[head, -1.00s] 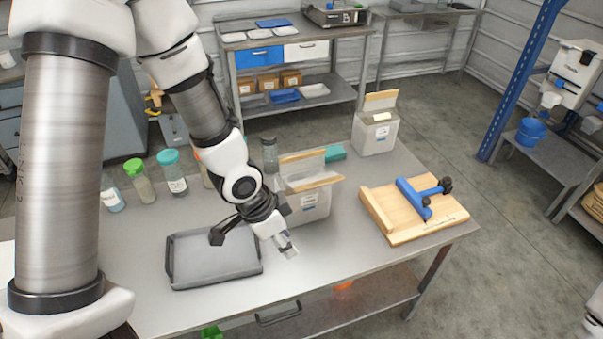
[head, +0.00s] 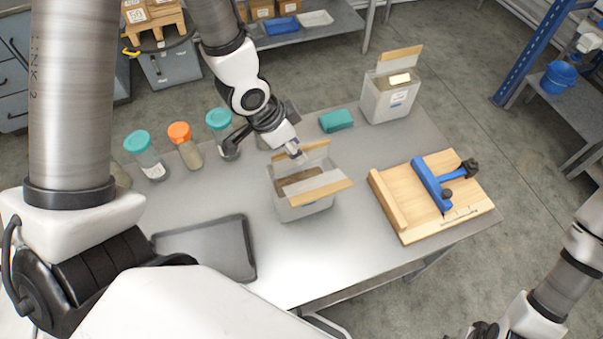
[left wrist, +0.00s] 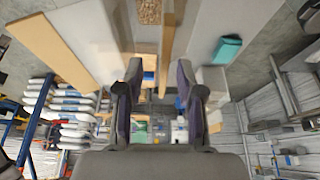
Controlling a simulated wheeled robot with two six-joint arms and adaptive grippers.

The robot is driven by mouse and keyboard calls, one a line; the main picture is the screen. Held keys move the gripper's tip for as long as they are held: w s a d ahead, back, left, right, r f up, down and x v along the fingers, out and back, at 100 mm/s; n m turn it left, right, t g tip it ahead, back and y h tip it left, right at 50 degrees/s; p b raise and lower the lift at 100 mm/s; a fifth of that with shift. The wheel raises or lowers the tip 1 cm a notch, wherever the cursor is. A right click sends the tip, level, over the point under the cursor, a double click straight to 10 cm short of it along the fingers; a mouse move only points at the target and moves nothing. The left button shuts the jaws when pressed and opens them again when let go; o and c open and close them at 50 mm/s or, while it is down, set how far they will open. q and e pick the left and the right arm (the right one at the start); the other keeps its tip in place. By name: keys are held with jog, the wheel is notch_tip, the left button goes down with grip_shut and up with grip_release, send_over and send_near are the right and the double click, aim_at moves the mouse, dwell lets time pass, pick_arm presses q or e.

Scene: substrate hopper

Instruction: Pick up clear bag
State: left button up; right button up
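I cannot make out a clear bag in either view. My left gripper (head: 262,152) is over the table, just behind and left of the front bin in the head view. Its fingers (left wrist: 157,85) stand apart with nothing between them in the left wrist view. The front bin (head: 305,210) is pale, with two raised wooden-edged flaps and brown matter inside. Brown granular matter (left wrist: 149,11) also shows at the top of the left wrist view. My right gripper (head: 487,331) is cut off at the bottom right edge, so its fingers cannot be judged.
A grey tray (head: 205,248) lies at the table's left front. Lidded jars (head: 145,155) line the left rear. A teal block (head: 336,121) and a second bin (head: 390,98) stand at the back. A wooden board with a blue fixture (head: 430,205) is right. The front middle is clear.

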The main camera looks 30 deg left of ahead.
pick_arm(q)
jog(key=x, duration=0.4)
jog(key=shift+w+a+f+p, duration=0.1)
jog(key=shift+w+a+p, duration=0.1)
jog(key=shift+w+p, duration=0.15)
jog(key=shift+w+f, duration=0.1)
jog(key=shift+f, duration=0.05)
jog(key=shift+s+d, duration=0.1)
jog(key=shift+s, duration=0.3)
jog(key=shift+w+f, duration=0.15)
jog(key=shift+w, duration=0.1)
jog(key=shift+s, duration=0.15)
grip_shut()
